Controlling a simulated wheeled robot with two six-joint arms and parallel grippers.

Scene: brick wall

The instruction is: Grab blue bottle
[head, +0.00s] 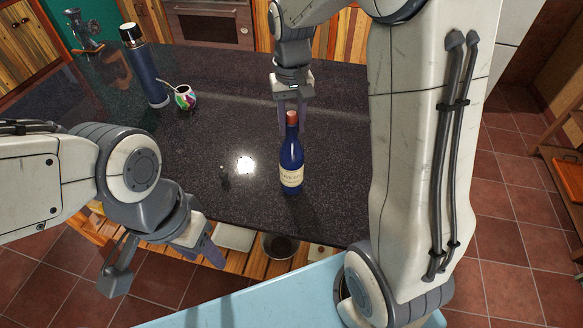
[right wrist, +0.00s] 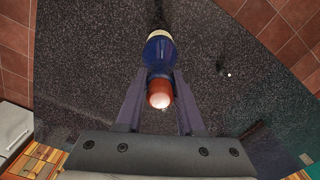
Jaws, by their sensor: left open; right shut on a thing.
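The blue bottle (head: 291,160) has a cream label and a red cap. It is upright at the near part of the dark speckled counter (head: 225,130); I cannot tell whether its base touches the top. My right gripper (head: 291,122) comes from behind it and is shut on its neck, just below the cap. In the right wrist view the bottle (right wrist: 160,52) lies between the fingers (right wrist: 160,85), with the red cap toward the camera. My left gripper (head: 160,268) is open and empty, off the counter's near edge at the lower left.
A blue flask (head: 147,72) with a black top and a colourful cup (head: 185,97) with a straw stand at the back left. A metal grinder (head: 82,30) is behind them. A small dark object (head: 224,176) is left of the bottle. The counter's middle is clear.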

